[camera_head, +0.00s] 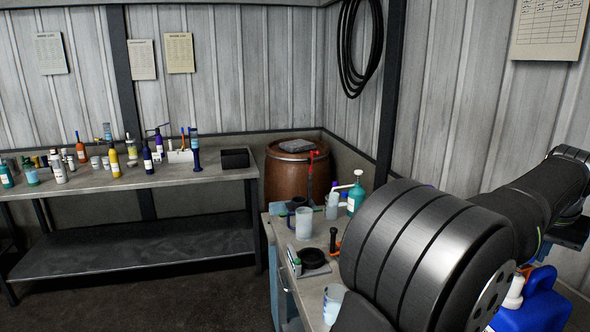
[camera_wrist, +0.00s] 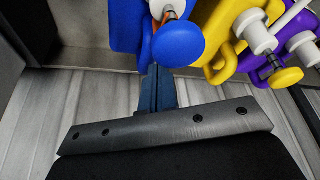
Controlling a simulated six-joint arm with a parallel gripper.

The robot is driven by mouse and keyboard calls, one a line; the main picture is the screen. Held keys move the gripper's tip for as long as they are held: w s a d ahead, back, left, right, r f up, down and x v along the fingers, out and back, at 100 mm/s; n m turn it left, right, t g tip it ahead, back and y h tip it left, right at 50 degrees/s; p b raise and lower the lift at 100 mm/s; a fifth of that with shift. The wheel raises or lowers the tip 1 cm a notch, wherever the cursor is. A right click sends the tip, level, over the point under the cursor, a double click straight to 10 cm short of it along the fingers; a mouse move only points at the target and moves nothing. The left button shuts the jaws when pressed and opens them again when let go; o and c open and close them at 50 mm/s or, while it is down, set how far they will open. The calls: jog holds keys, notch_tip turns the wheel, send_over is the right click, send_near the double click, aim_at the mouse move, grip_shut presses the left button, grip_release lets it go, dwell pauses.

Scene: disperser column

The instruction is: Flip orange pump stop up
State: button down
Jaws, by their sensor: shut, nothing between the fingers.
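In the wrist view a blue container (camera_wrist: 128,22) has a white pump neck (camera_wrist: 167,8) and a round blue pump head (camera_wrist: 178,43). A small orange pump stop (camera_wrist: 170,18) shows partly behind the blue head; whether it is up or down I cannot tell. My gripper (camera_wrist: 157,72) is shut and empty, its fingertips beside the blue head, at its lower left; contact is unclear. In the head view the blue container (camera_head: 540,302) is at the lower right, with a bit of orange stop (camera_head: 527,270) by my arm. My gripper is hidden there.
A yellow container (camera_wrist: 215,45) and a purple container (camera_wrist: 292,45) with white pumps stand close on the right in the wrist view. In the head view a bench (camera_head: 312,262) with bottles lies left of my arm, and a brown barrel (camera_head: 290,180) stands behind.

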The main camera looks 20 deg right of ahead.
jog(key=shift+d+r, duration=0.25)
jog(key=shift+r, duration=1.05)
jog(key=shift+d+r, duration=0.25)
jog(key=shift+r, duration=1)
jog(key=shift+a+f, duration=0.2)
jog(key=shift+f, duration=0.95)
jog(key=shift+a+f, duration=0.2)
jog(key=shift+f, duration=1)
jog(key=shift+a+f, duration=0.2)
jog(key=shift+f, duration=0.95)
